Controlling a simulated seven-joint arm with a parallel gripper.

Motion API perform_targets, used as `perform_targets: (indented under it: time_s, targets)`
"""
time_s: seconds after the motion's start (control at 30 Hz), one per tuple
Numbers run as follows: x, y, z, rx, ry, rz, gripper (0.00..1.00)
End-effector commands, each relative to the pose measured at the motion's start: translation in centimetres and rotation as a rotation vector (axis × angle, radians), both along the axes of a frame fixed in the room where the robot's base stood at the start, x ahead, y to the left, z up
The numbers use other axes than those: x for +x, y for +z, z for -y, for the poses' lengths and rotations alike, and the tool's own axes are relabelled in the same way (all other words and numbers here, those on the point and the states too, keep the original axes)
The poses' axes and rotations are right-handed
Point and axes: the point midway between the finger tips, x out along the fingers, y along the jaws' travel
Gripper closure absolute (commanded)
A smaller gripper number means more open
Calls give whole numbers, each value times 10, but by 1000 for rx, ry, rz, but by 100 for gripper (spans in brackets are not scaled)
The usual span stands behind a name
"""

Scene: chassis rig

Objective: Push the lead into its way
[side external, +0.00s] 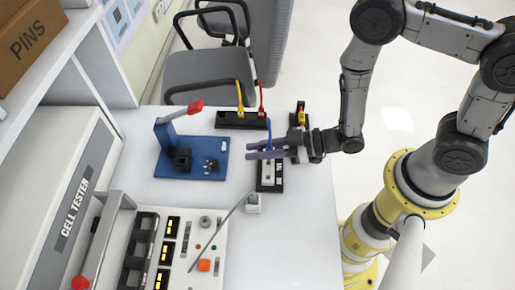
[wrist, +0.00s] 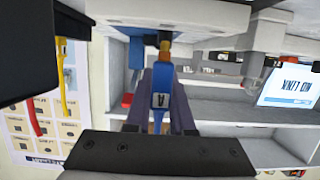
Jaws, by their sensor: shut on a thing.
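The lead is blue, and its plug (wrist: 161,88), marked with a letter A, sits between the two purple fingers of my gripper (wrist: 160,100). A brass-coloured tip (wrist: 165,45) shows beyond the plug, close to a white and dark block; I cannot tell whether it is inside it. In the side view my gripper (side external: 266,149) is shut on the lead, low over a black block with a pale top (side external: 268,175). The blue cable (side external: 269,128) rises behind the fingers. The fingers hide the plug and the way in that view.
A black strip (side external: 228,120) with a yellow lead (side external: 239,95) and a red lead (side external: 261,95) lies behind. A blue fixture (side external: 205,165) with a red-handled lever stands left. The cell tester (side external: 75,185) and a control panel (side external: 195,250) are further left and front. The table's right front is clear.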

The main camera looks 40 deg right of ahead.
Motion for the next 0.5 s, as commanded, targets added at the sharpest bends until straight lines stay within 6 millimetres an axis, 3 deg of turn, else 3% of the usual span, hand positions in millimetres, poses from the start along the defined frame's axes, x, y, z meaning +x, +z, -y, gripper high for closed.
perform_targets:
  time_s: [0.5]
  targets:
    - [0, -12, 0, 0, 0, 0, 100]
